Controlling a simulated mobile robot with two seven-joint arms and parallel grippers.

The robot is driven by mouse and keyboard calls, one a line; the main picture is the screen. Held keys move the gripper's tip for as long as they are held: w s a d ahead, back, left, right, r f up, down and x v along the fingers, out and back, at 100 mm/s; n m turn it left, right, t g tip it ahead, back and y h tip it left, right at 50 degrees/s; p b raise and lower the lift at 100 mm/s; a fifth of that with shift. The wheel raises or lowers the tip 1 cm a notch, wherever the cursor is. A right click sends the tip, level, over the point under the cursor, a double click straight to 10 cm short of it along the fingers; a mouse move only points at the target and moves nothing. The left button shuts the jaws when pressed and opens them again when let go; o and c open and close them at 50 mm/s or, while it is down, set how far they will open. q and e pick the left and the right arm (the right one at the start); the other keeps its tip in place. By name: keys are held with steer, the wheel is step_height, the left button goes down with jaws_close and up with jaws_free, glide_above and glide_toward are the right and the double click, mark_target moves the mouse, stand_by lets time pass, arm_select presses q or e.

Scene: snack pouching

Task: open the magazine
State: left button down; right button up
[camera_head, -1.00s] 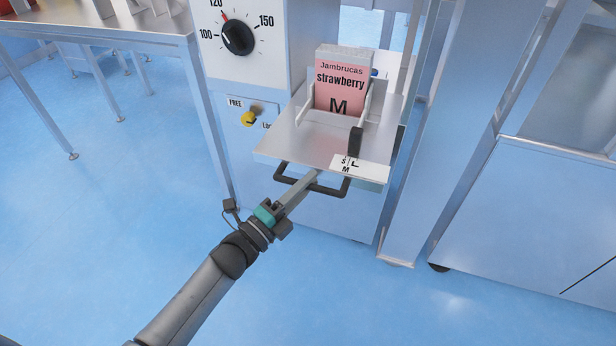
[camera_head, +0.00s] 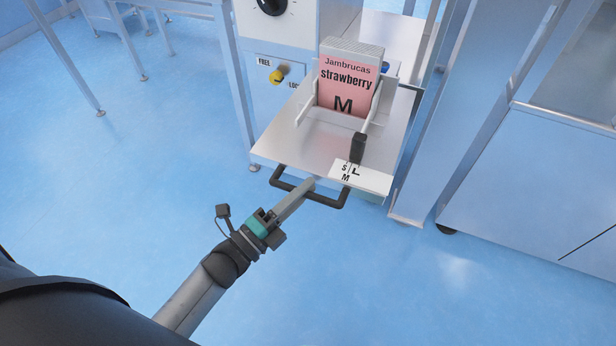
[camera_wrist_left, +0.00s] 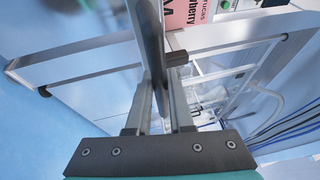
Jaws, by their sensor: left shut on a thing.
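The magazine (camera_head: 290,140) is a metal tray sticking out of the machine's front. It holds a stack of pink strawberry pouches (camera_head: 343,93) marked M, upright between side guides. A dark U-shaped handle (camera_head: 328,200) runs along its front edge. My left gripper (camera_head: 308,185) reaches up from the lower left and is shut on this handle. In the left wrist view the dark handle bar (camera_wrist_left: 150,38) passes between the fingers. A yellow knob (camera_head: 277,76) sits between the FREE and LOCK labels, pointing toward FREE. My right gripper is not in view.
A black slider (camera_head: 357,147) stands over the S/M/L size label (camera_head: 360,176) on the tray. A metal post (camera_head: 455,130) is close on the right, with a steel cabinet (camera_head: 540,180) beyond. The blue floor (camera_head: 130,200) in front and left is clear.

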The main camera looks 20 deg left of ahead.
arm_select(q)
steer(key=shift+s, duration=0.7)
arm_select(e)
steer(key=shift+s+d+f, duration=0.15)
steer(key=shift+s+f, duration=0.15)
arm_select(q)
steer(key=c, duration=0.8)
jaws_free()
steer(key=p+v, duration=0.1)
steer(key=v, duration=1.4)
steer(key=shift+a, duration=0.15)
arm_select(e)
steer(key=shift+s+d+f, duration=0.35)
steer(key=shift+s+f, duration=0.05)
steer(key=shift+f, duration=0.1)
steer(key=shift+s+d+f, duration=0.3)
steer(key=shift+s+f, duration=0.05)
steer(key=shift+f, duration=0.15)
arm_select(q)
steer(key=shift+s, duration=0.1)
